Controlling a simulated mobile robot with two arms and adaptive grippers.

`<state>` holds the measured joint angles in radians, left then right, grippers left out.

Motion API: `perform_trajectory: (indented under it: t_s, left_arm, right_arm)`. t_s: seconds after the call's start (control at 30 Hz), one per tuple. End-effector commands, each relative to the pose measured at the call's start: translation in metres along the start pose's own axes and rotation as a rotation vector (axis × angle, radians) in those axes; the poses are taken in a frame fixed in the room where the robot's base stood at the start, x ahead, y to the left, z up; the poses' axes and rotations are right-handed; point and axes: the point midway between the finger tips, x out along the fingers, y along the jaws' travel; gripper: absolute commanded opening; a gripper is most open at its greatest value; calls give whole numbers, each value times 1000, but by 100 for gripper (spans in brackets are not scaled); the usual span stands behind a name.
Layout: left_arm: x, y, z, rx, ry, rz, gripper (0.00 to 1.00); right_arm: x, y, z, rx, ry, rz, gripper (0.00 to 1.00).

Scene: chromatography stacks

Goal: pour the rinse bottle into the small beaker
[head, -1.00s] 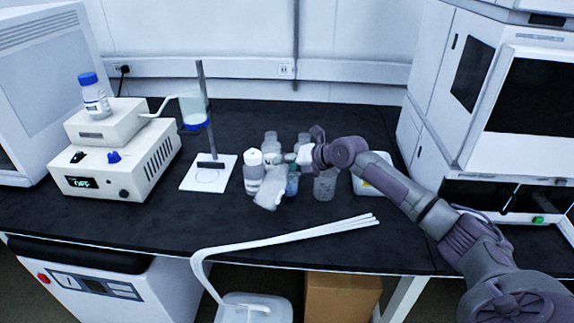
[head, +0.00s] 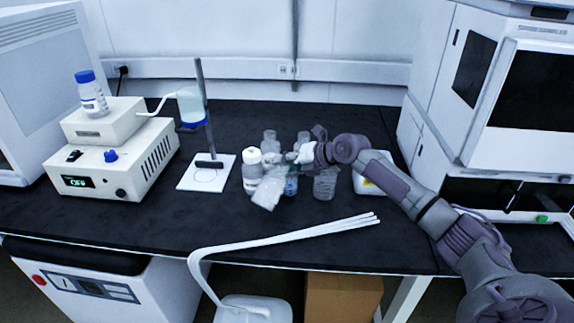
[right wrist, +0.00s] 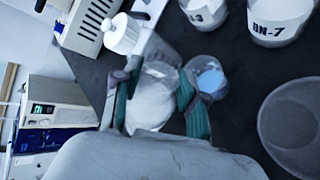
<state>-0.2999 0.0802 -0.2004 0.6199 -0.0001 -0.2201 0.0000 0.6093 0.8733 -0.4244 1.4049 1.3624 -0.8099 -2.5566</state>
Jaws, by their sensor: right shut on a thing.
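My right gripper (head: 286,160) is shut on a pale, whitish bottle (head: 268,193), which seems to be the rinse bottle. The bottle is tilted, its lower end toward the front left in the head view. In the right wrist view the bottle (right wrist: 153,100) sits between the green-padded fingers. A small clear vessel with blue liquid (right wrist: 208,80), likely the small beaker, stands just beside the right finger; it shows partly behind the bottle in the head view (head: 291,186). I cannot see any stream, and the bottle's mouth is not clear. My left gripper is out of view.
A white-capped bottle (head: 251,170) stands close left of the held bottle. A clear beaker (head: 325,184) stands to the right, and a jar marked BN-7 (right wrist: 280,22) is near. A stand with a white base (head: 190,182) is further left.

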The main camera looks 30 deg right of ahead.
Motion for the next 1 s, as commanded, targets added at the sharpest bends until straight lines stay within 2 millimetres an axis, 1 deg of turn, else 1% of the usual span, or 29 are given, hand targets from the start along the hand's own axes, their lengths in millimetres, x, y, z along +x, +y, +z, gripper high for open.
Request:
perform_trajectory:
  t_s: [0.17, 0.3, 0.5, 0.87, 1.0]
  left_arm:
    - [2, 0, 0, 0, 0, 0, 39]
    - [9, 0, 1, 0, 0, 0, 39]
    - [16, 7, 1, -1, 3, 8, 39]
    - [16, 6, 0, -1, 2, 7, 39]
    - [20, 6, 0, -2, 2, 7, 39]
  right_arm:
    - [0, 0, 1, 9, 1, 5, 0]
    - [1, -2, 2, 36, 14, 15, 0]
    - [1, -2, 2, 80, 38, 33, 0]
    - [0, -1, 3, 85, 42, 35, 0]
    - [0, -2, 3, 97, 47, 39, 0]
